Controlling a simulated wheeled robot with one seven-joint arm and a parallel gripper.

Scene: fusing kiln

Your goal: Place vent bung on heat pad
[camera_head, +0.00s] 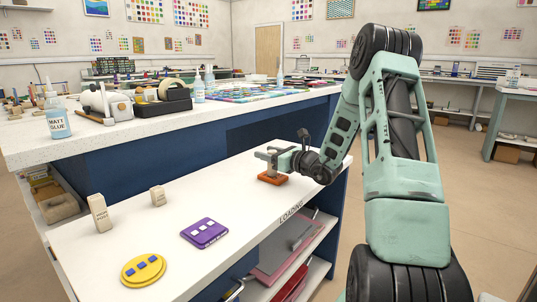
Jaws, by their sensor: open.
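A small orange-brown pad (273,179), which looks like the heat pad, lies on the white lower worktop near its right end. My gripper (268,160) is open, low over this pad, with its arm reaching in from the right. A small pale piece shows between the fingers and the pad; I cannot tell it clearly from the fingers or say whether it is the vent bung.
A purple pad (205,232) with pale squares and a round yellow pad (143,270) with blue squares lie nearer on the white worktop (120,240). A higher bench (60,155) with a glue bottle (56,118) and tools rises behind. Shelves lie below. The worktop's middle is clear.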

